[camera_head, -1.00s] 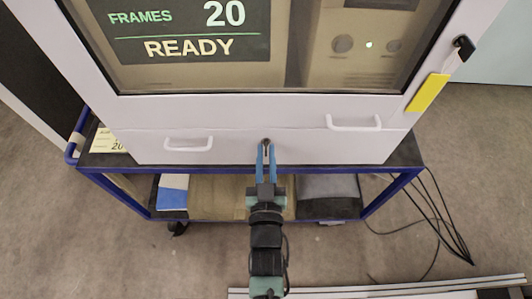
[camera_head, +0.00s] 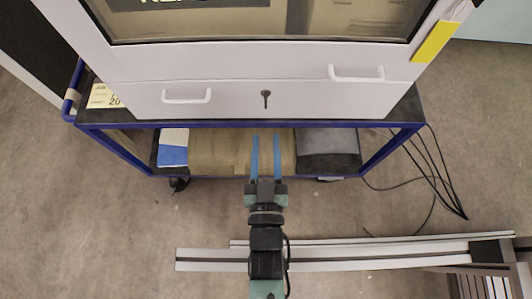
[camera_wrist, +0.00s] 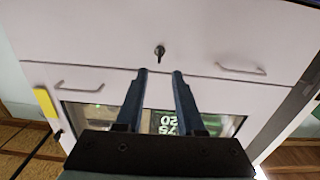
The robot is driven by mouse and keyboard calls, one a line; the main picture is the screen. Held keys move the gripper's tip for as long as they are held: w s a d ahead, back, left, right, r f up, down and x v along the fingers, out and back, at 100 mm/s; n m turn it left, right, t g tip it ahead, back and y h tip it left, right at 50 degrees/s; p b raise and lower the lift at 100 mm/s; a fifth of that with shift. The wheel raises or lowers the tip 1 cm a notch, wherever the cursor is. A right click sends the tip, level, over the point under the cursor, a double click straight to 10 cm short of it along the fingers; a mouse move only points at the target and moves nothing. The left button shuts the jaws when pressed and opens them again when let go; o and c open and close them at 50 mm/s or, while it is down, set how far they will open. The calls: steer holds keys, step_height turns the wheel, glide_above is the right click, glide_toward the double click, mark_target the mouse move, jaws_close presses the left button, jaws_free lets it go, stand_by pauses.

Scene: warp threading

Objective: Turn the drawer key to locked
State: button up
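The drawer key (camera_head: 266,97) is a small dark key in the white drawer front (camera_head: 230,104), between two white handles. Its bow hangs downward, close to upright, in the head view. It also shows in the wrist view (camera_wrist: 160,52), just beyond my fingertips. My gripper (camera_head: 266,138) has two blue fingers, parallel and apart, with nothing between them. In the head view the fingertips are below the key, over the cart's lower shelf. In the wrist view my gripper (camera_wrist: 160,72) shows a clear gap between its fingers, and the key is free of it.
A left handle (camera_head: 187,95) and a right handle (camera_head: 356,73) stick out from the white front. A blue-framed cart (camera_head: 139,125) carries the cabinet. A yellow tag (camera_head: 435,42) hangs at the upper right. Black cables (camera_head: 440,170) trail on the floor at right.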

steer(key=s, duration=0.3)
steer(key=shift+s, duration=0.3)
stand_by(0.3)
